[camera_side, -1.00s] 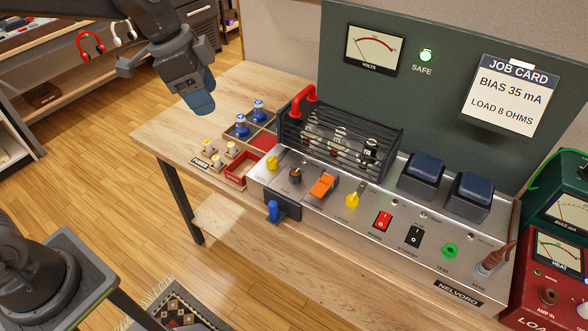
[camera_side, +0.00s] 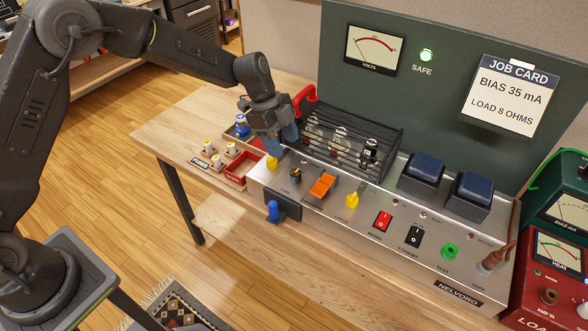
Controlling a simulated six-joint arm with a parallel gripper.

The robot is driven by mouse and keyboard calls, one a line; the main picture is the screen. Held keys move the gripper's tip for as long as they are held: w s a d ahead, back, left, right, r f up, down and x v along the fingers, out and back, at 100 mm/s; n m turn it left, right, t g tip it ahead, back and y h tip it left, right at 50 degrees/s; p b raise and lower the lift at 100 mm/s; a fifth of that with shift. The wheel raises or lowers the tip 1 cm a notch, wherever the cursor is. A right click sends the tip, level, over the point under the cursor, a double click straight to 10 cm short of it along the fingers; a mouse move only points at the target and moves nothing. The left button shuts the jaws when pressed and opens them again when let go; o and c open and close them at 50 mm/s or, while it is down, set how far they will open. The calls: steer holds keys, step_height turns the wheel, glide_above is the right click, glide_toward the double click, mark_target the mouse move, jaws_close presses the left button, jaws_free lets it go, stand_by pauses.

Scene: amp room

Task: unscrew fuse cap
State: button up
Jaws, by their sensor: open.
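My gripper (camera_side: 280,142) is at the panel's far left end, well away from the brown cap. Nothing shows held between the fingers.
A black wire cage with a red handle (camera_side: 304,97) covers the tubes just right of my gripper. Two blue-topped blocks (camera_side: 424,170) stand behind the panel. A red meter box (camera_side: 548,280) is close right of the brown cap. The left bench top is partly clear.

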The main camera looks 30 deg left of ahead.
mark_target(295, 172)
steer(key=x, duration=0.8)
steer(key=shift+d+f, duration=0.1)
steer(key=shift+f, duration=0.15)
steer(key=shift+c, duration=0.5)
steer(key=c, duration=0.8)
